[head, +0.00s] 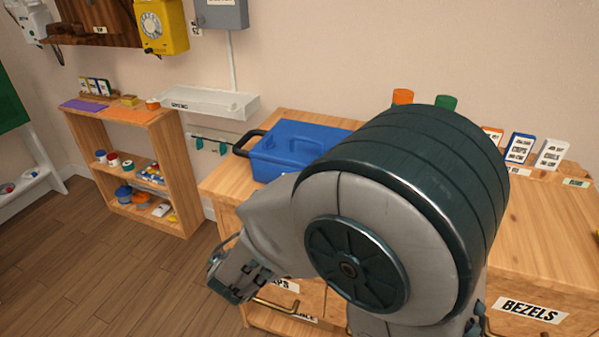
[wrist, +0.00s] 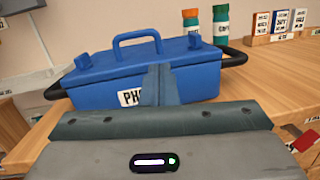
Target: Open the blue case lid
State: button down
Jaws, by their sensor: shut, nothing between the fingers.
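The blue case (head: 280,163) stands on the wooden cabinet top, partly hidden behind my arm in the head view. In the wrist view the blue case (wrist: 202,82) faces me with its lid (wrist: 110,62) down. A white label reading "PH" is partly hidden. My gripper (wrist: 160,72) is shut and empty, its fingers in front of the case's front face; I cannot tell whether they touch it. In the head view the fingertips are hidden behind my arm.
Black side handles (wrist: 234,57) stick out from the case. Orange (wrist: 190,20) and green (wrist: 221,24) bottles stand behind it. Small labelled boxes (head: 520,148) stand at the right. A white tray (head: 210,101) hangs on the wall behind.

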aim_at(300, 162)
jog(key=shift+n+t+y, duration=0.7)
jog(key=shift+n+y, duration=0.1)
jog(key=shift+n, duration=0.1)
jog(key=w, duration=0.3)
jog(key=w+r, duration=0.1)
jog(key=w, duration=0.2)
jog(key=w+b, duration=0.1)
jog(key=w, duration=0.2)
jog(key=shift+d+r, duration=0.2)
jog(key=shift+r, duration=0.05)
jog(key=shift+r, duration=0.1)
